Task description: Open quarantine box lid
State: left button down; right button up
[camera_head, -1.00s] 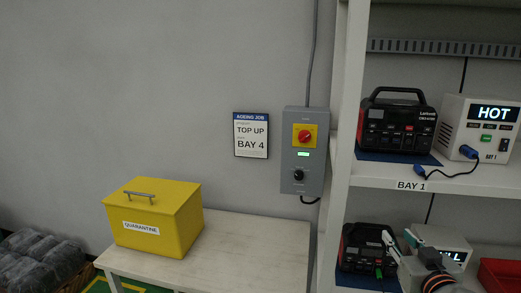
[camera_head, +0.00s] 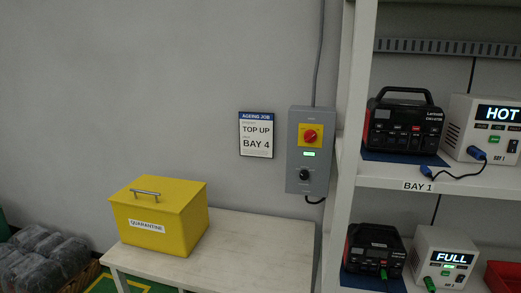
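The yellow quarantine box (camera_head: 172,232) stands on the left part of a pale table. Its lid (camera_head: 160,195) is closed, with a grey bar handle (camera_head: 145,192) on top near the front edge. A white label reading QUARANTINE (camera_head: 147,227) is on its front. Neither of my grippers shows in the head view now.
The pale table (camera_head: 258,250) is bare to the right of the box. A grey control box (camera_head: 309,170) and a BAY 4 notice (camera_head: 256,135) are on the wall. A shelf (camera_head: 390,176) with power stations stands at right. A basket of dark packs (camera_head: 45,260) is at lower left.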

aim_at(171, 195)
jog(key=i+j, duration=0.15)
jog(key=j, duration=0.2)
jog(key=i+j+z, duration=0.1)
jog(key=j, duration=0.25)
jog(key=i+j+z, duration=0.1)
jog(key=j, duration=0.3)
jog(key=i+j, duration=0.2)
jog(key=j, duration=0.2)
jog(key=i+j+z, duration=0.1)
jog(key=j, duration=0.25)
jog(key=i+j, duration=0.15)
jog(key=j, duration=0.25)
jog(key=z, duration=0.05)
